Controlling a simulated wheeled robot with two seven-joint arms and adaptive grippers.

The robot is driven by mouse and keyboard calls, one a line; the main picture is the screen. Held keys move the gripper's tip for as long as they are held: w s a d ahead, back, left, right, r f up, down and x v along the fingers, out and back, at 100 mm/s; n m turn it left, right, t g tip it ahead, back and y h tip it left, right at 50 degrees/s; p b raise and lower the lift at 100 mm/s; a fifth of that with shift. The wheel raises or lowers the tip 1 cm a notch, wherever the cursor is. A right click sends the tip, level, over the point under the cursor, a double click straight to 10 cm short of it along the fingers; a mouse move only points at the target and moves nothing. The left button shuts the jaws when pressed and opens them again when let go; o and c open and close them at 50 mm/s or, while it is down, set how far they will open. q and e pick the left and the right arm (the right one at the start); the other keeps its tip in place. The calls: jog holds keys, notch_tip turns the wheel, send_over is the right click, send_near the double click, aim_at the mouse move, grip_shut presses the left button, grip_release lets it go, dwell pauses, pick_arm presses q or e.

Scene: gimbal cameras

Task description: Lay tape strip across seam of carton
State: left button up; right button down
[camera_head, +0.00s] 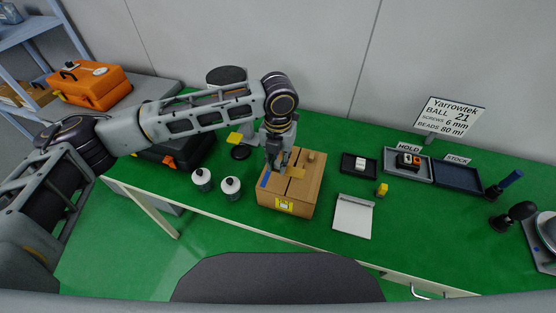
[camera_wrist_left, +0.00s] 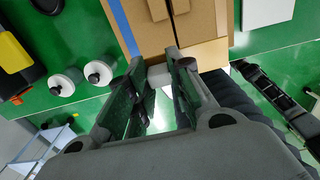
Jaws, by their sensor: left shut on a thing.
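The brown carton (camera_head: 290,196) stands on the green bench with a dark seam (camera_head: 289,186) along its top and a yellow label on its front. A blue strip (camera_head: 265,179) lies along its left edge.
Two white bottles (camera_head: 230,186) stand left of the carton. Marked trays (camera_head: 457,177) stand farther right. Green bench is bare between several of these.

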aim_at(278, 162)
dwell(0.4)
pick_arm(q)
jog(key=shift+r+p, duration=0.1)
jog(key=shift+p, duration=0.55)
jog(key=shift+f+b, duration=0.5)
jog(key=shift+f, duration=3.45)
jog(key=shift+f, duration=0.65)
jog(key=o, duration=0.8)
jog(key=shift+r, duration=0.1)
jog(key=shift+r, duration=5.95)
